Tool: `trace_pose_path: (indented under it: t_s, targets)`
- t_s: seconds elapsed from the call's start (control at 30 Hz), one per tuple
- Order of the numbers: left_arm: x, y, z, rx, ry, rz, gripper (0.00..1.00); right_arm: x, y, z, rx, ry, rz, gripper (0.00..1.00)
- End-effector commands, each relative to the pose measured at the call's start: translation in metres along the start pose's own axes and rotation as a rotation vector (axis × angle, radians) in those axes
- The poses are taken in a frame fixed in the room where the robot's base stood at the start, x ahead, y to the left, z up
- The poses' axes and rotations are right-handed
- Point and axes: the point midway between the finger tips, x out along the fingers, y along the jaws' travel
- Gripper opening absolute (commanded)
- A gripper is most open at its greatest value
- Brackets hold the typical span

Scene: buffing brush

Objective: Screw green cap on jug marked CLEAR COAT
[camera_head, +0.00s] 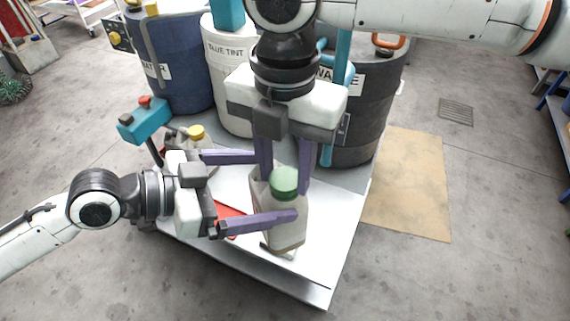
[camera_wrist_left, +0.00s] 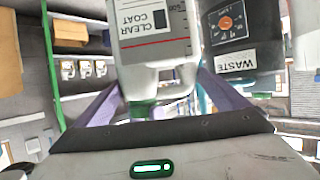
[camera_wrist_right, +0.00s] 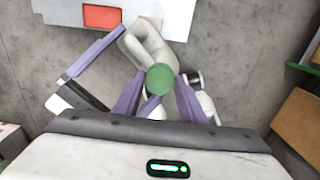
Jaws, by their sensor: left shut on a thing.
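The translucent jug (camera_head: 289,232) stands upright on the cart's white deck (camera_head: 325,260). Its CLEAR COAT label faces my left wrist camera (camera_wrist_left: 150,25). My left gripper (camera_head: 277,187) comes from the left and is shut on the jug, one finger on each side. The green cap (camera_head: 284,180) sits at the top of the jug's neck; it also shows in the right wrist view (camera_wrist_right: 160,78). My right gripper (camera_head: 285,188) points down from above, its fingers on either side of the cap, seemingly slightly apart from it. The thread between cap and neck is hidden.
Behind stand a blue drum (camera_head: 175,85), a white BLUE TINT drum (camera_head: 228,85) and a dark WASTE drum (camera_head: 365,110). A yellow-capped container (camera_head: 196,132) is behind my left gripper. A red patch (camera_head: 230,212) lies on the deck. The deck's right front is clear.

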Motion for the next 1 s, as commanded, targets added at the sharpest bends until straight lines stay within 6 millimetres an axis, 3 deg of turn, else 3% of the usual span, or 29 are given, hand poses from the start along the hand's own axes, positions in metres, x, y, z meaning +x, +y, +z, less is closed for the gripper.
trace_pose_path:
  t_s: [0.03, 0.13, 0.37, 0.47, 1.0]
  targets:
    - [-0.0004, -0.0003, -0.0028, 0.002, 0.007, -0.001, 0.32, -0.0003, 0.0, 0.0001, 0.0, 0.0, 0.0, 0.25]
    - [-0.0004, -0.0003, -0.0028, 0.002, 0.007, -0.001, 0.32, -0.0004, 0.0, 0.0001, 0.0, 0.0, 0.0, 0.09]
    - [-0.0004, -0.0003, -0.0027, 0.002, 0.006, -0.001, 0.32, -0.0004, 0.0003, -0.0003, 0.063, 0.001, 0.001, 0.09]
    - [-0.0003, -0.0003, -0.0026, 0.002, 0.006, -0.001, 0.32, 0.0003, 0.0001, -0.0004, 0.219, 0.002, 0.0, 0.09]
    - [-0.0003, -0.0002, -0.0025, 0.002, 0.006, -0.001, 0.32, 0.0009, 0.0005, -0.0007, 1.438, 0.0, -0.004, 0.09]
